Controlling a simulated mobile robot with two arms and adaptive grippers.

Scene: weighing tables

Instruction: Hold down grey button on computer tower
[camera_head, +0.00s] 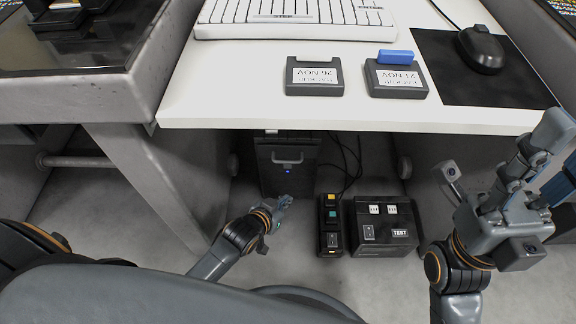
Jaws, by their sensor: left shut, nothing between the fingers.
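The dark computer tower (287,185) stands on the floor under the white desk. Its front shows a pale handle-like bar and a small blue light. I cannot make out a grey button on it for certain. My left gripper (284,201) is shut and empty, low in front of the tower's lower front; I cannot tell whether it touches. My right gripper (548,135) is raised at the right, in front of the desk's right end, away from the tower. Its finger opening is unclear from this angle.
The white desk (230,85) overhangs the tower and carries a keyboard (295,14), two dark date blocks (314,77), and a mouse (481,48) on a black mat (440,70). A narrow switch box (329,215) and a TEST box (383,247) stand right of the tower, with cables behind.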

